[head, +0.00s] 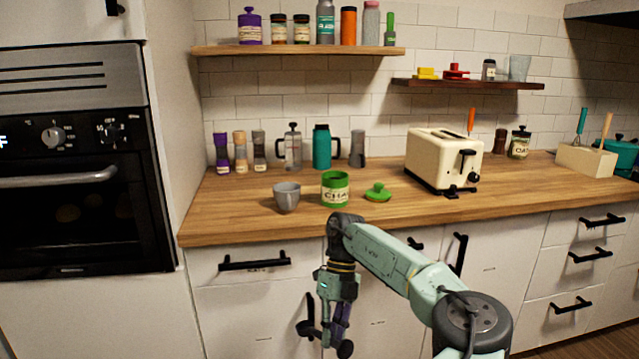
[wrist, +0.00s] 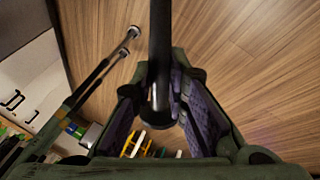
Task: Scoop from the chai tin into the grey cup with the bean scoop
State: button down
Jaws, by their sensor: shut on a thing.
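The chai tin (head: 335,190) is a green, open-topped tin with a CHAI label, standing on the wooden counter. The grey cup (head: 286,197) stands upright just left of it. A green lid with a knob (head: 378,192) lies right of the tin. My gripper (head: 335,328) hangs in front of the cabinet doors, below the counter edge and below the tin. In the wrist view its purple pads are closed on a long dark rod with a rounded end, apparently the bean scoop (wrist: 160,60). Its bowl cannot be made out clearly.
A cream toaster (head: 441,160) stands right of the lid. Bottles, a glass press and a teal flask (head: 322,147) line the wall behind. Black door handles (head: 255,262) stick out from the cabinet fronts near my arm. The counter's front edge around the cup is clear.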

jog(key=s+a+f+n+t+h, duration=0.1)
jog(key=s+f+n+t+h, duration=0.2)
jog(key=f+n, duration=0.9)
jog(key=s+a+f+n+t+h+b, duration=0.1)
jog(key=s+f+n+t+h, duration=0.2)
jog(key=f+n, duration=0.9)
jog(key=s+n+t, duration=0.2)
jog(key=n, duration=0.2)
jog(key=shift+s+a, duration=0.4)
jog(key=shift+a, duration=0.1)
